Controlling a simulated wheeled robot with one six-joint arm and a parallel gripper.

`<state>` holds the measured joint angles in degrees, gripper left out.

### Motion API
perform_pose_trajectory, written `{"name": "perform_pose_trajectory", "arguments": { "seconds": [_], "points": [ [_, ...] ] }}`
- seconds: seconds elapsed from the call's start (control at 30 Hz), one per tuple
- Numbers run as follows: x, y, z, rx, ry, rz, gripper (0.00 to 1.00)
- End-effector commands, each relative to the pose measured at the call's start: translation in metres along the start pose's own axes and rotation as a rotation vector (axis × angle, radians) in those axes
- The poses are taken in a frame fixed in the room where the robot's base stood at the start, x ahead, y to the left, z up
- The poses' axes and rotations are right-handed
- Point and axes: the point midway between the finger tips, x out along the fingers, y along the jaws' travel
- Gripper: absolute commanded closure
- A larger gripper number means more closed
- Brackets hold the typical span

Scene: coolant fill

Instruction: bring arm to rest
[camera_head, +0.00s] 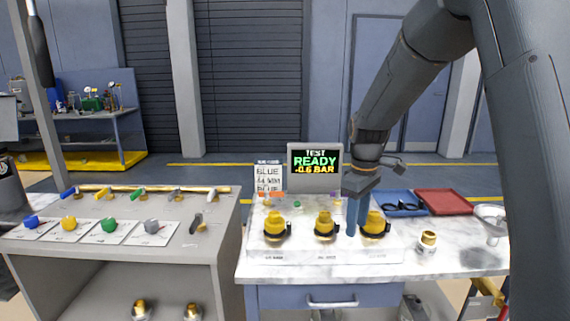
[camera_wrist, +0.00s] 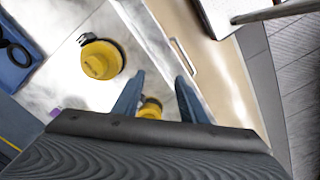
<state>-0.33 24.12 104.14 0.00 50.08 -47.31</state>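My gripper (camera_head: 357,229) hangs above the marble-topped bench, in front of the gap between the middle yellow cap (camera_head: 325,223) and the right yellow cap (camera_head: 375,222). Its two blue fingers are apart in the wrist view (camera_wrist: 160,78), with nothing seen held between them. A yellow cap (camera_wrist: 150,108) shows beyond the fingers there, and a larger yellow cap (camera_wrist: 102,60) with a black clip lies to their left. A left yellow cap (camera_head: 276,222) stands on the same white block. My arm reaches down from the upper right.
A display (camera_head: 315,160) reads "TEST READY -0.6 BAR", beside a label card (camera_head: 268,177). A blue tray (camera_head: 399,195), a red tray (camera_head: 445,202), a brass fitting (camera_head: 428,240) and a funnel (camera_head: 493,222) are at right. The left bench (camera_head: 120,262) holds coloured-handled parts.

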Motion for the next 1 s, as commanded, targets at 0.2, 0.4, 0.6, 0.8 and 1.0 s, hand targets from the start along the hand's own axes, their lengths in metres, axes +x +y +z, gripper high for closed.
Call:
{"name": "perform_pose_trajectory", "arguments": {
  "seconds": [0.2,0.4,0.6,0.8,1.0],
  "points": [
    [0.019,-0.078,0.073,0.365,0.017,0.013,0.62],
    [0.039,-0.145,0.134,0.666,0.035,0.019,0.62],
    [0.050,-0.176,0.165,0.811,0.044,0.020,0.62],
    [0.051,-0.179,0.168,0.829,0.044,0.020,0.62],
    [0.051,-0.179,0.167,0.827,0.044,0.019,0.62]
  ]
}}
